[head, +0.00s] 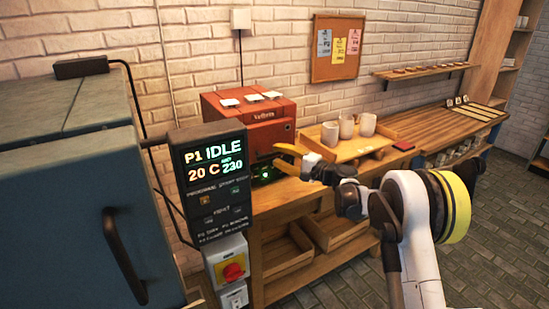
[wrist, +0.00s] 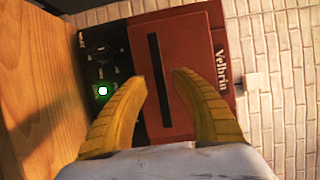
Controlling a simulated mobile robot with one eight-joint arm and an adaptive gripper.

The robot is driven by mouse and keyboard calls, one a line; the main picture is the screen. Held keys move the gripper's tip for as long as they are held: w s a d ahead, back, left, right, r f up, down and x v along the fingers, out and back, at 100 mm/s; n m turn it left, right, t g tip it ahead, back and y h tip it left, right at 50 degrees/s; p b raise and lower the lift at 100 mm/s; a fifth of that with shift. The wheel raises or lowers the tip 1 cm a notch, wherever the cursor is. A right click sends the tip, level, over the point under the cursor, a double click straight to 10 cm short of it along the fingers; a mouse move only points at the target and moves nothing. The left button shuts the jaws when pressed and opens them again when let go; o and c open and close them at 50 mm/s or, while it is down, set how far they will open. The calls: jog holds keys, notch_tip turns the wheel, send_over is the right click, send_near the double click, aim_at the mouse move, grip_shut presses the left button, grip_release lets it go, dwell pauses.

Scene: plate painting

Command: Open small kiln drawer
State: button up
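The small kiln (head: 240,110) is a red-brown box on the wooden workbench, beyond the control panel in the head view. In the wrist view its front face (wrist: 215,95) appears turned sideways, with the "Velbrin" name, a raised front panel (wrist: 170,75) with a dark slot, and a black control strip with a green light (wrist: 103,91). The drawer front looks closed. My gripper (wrist: 160,78) has yellow fingers, spread apart and empty, pointing at this front panel. In the head view my gripper (head: 284,157) is just in front of the kiln; contact cannot be told.
A large blue kiln (head: 70,190) with a black handle fills the left. The control panel (head: 215,175) reads "P1 IDLE". A wooden tray (head: 345,150) with cups stands right of the small kiln. Floor at right is clear.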

jog(key=shift+x, duration=0.95)
jog(key=shift+d, duration=0.1)
grip_shut()
jog(key=s+d, duration=0.7)
jog(key=s, duration=0.4)
jog(key=shift+d, duration=0.25)
grip_release()
